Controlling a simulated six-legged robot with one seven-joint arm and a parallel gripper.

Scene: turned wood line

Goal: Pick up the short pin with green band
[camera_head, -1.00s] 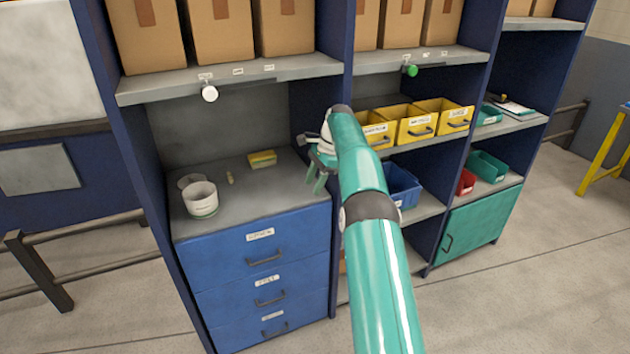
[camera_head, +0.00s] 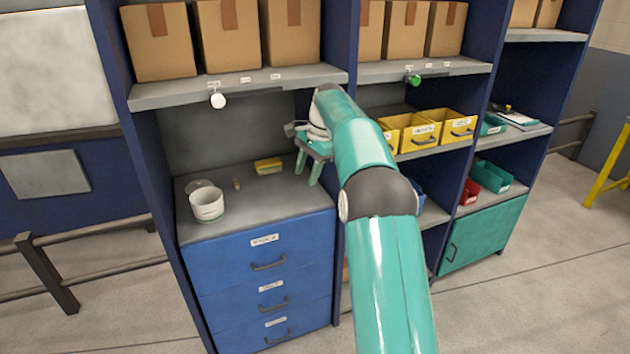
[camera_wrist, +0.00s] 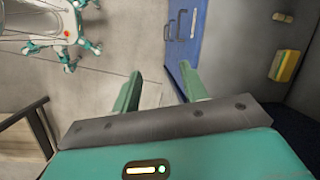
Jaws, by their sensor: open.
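A small tan pin (camera_head: 237,183) stands on the grey top of the blue drawer unit in the head view, between a white cup and a yellow block. It is too small to make out a green band. A small pale thing (camera_wrist: 283,17) at the upper right of the wrist view looks like the same pin. My gripper (camera_head: 308,170) is open and empty, above the right end of the grey top and to the right of the pin. In the wrist view its two green fingers (camera_wrist: 160,72) are spread, with floor and the blue drawer fronts beyond them.
The white cup (camera_head: 207,205) stands left of the pin. The yellow block (camera_head: 268,166) lies behind and right of it, nearer my gripper. A shelf (camera_head: 240,88) with cardboard boxes overhangs the grey top. A blue upright panel (camera_head: 342,215) stands at its right.

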